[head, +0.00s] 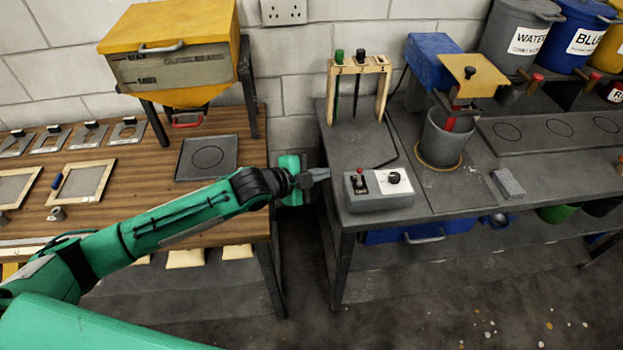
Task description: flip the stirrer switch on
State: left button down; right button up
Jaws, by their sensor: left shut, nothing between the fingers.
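The stirrer's grey control box (380,197) sits near the front left corner of the dark bench. On its top are a red-tipped switch (359,181) on a dark plate and a black knob on a white plate. Whether the switch is on or off is too small to tell. The stirrer, with a blue motor head (432,60), stands behind, its red paddle in a grey pot (447,138). My left gripper (326,173) is shut and empty, just left of the box, pointing at it with a small apparent gap. My right gripper is not in view.
A wooden rack (358,66) with green and black-topped tools stands behind the box. A grey block (508,184) lies to the right. A wooden table (230,130) with a yellow hopper is at left, with a gap between table and bench.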

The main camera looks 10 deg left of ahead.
pick_arm(q)
jog(key=v, duration=0.3)
jog(key=shift+a, duration=0.1)
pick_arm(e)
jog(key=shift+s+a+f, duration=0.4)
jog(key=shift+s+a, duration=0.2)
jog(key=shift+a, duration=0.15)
